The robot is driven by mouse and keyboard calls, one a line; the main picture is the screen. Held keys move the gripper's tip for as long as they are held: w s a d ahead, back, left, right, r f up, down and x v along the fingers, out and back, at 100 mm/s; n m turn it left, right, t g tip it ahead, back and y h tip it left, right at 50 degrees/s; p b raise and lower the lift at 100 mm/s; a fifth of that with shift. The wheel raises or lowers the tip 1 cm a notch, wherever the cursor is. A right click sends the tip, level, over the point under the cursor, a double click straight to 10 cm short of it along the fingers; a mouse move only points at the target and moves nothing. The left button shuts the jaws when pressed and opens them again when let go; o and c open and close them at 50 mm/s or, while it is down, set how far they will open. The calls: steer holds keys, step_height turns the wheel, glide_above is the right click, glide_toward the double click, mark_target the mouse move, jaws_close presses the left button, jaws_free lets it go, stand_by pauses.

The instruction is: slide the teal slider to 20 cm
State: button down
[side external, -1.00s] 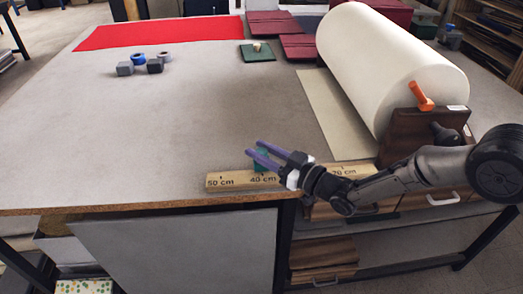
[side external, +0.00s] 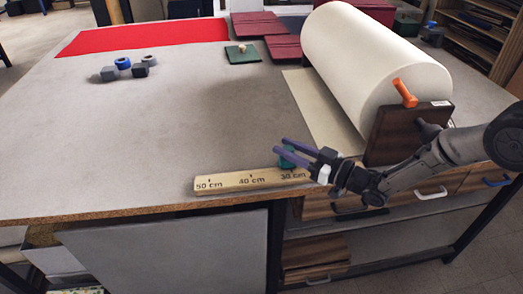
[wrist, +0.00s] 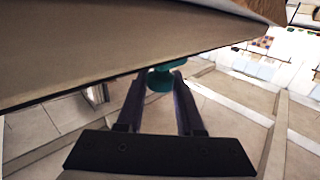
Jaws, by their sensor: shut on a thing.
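The teal slider (side external: 287,158) is on the wooden ruler (side external: 228,184) at the table's front edge, by the 30 cm mark. The ruler shows 50 cm, 40 cm and 30 cm from left to right; the lower marks are hidden behind my gripper. My gripper (side external: 279,147) has its purple fingers shut on the slider. In the wrist view the teal knob (wrist: 160,78) sits between the two fingertips. The slider's exact reading is partly blocked by the fingers.
A large cream roll (side external: 375,65) on a dark wooden stand (side external: 400,135) with an orange handle (side external: 404,92) stands close behind and right of my gripper. Grey blocks and tape rolls (side external: 123,63) lie far left.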

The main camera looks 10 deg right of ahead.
steer(key=d, duration=1.1)
steer(key=shift+d, duration=0.1)
steer(key=c, duration=0.5)
jaws_free()
steer(key=shift+c, duration=0.2)
steer(key=v, duration=1.3)
steer(key=shift+s+d, duration=0.25)
steer(key=shift+s, duration=0.05)
